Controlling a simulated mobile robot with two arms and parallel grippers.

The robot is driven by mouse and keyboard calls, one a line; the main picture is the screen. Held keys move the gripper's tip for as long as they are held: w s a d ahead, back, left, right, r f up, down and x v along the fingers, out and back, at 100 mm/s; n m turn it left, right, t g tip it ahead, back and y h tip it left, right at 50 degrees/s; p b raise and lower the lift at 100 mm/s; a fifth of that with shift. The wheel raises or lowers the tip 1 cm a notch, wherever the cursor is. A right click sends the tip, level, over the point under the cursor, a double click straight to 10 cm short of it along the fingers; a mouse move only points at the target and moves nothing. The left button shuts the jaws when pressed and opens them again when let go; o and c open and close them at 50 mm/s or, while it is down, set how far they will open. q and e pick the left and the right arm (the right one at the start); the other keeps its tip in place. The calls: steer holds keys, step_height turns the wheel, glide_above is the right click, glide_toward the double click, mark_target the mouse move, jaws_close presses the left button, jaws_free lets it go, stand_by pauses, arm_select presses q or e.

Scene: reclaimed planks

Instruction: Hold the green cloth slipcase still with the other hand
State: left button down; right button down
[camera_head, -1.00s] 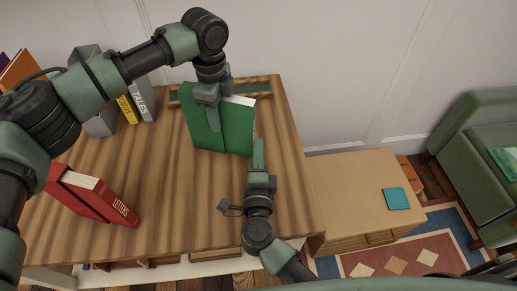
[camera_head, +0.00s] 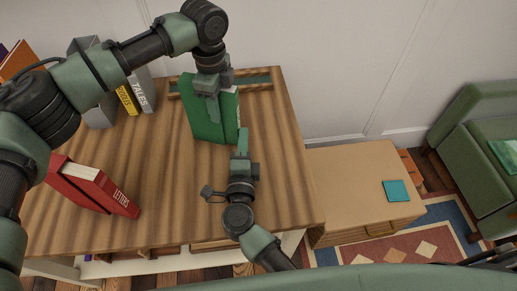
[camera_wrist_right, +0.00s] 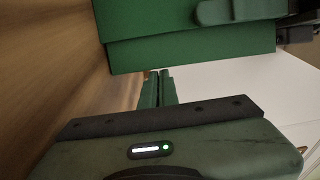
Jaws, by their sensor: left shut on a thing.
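The green cloth slipcase (camera_head: 205,125) stands upright on the plank table, with a pale strip at its upper right. My left gripper (camera_head: 213,112) comes down from above and is shut on it; its fingertips are partly hidden. In the right wrist view the slipcase's green faces (camera_wrist_right: 185,55) fill the top, with a left finger lying against them. My right gripper (camera_head: 243,135) is at the slipcase's lower right corner. Its fingers, seen in the right wrist view (camera_wrist_right: 160,80), are together with nothing visible between them. I cannot tell whether they touch the slipcase.
A wooden rack (camera_head: 255,84) lies behind the slipcase. Red "LETTERS" volume (camera_head: 95,187) stands at front left, and grey and yellow books (camera_head: 128,102) at back left. A lower cabinet (camera_head: 350,185) with a teal book (camera_head: 397,191) is at right. The table's middle is clear.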

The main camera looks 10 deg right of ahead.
steer(key=s+d, duration=0.3)
steer(key=shift+d+f, duration=0.1)
steer(key=shift+d, duration=0.1)
arm_select(q)
steer(key=shift+s+f, duration=0.1)
arm_select(e)
steer(key=s+a, duration=0.1)
steer(key=s, duration=0.5)
steer(key=s+a, duration=0.1)
steer(key=s, duration=1.1)
steer(key=shift+s+a, duration=0.2)
steer(key=shift+a, duration=0.2)
arm_select(q)
steer(key=c, duration=0.6)
jaws_free()
step_height(320, 180, up, 7)
steer(key=p, duration=0.8)
steer(key=shift+r+p, duration=0.2)
steer(key=shift+p, duration=0.2)
steer(key=shift+f, duration=0.1)
arm_select(e)
step_height(320, 180, up, 9)
steer(key=shift+f, duration=0.1)
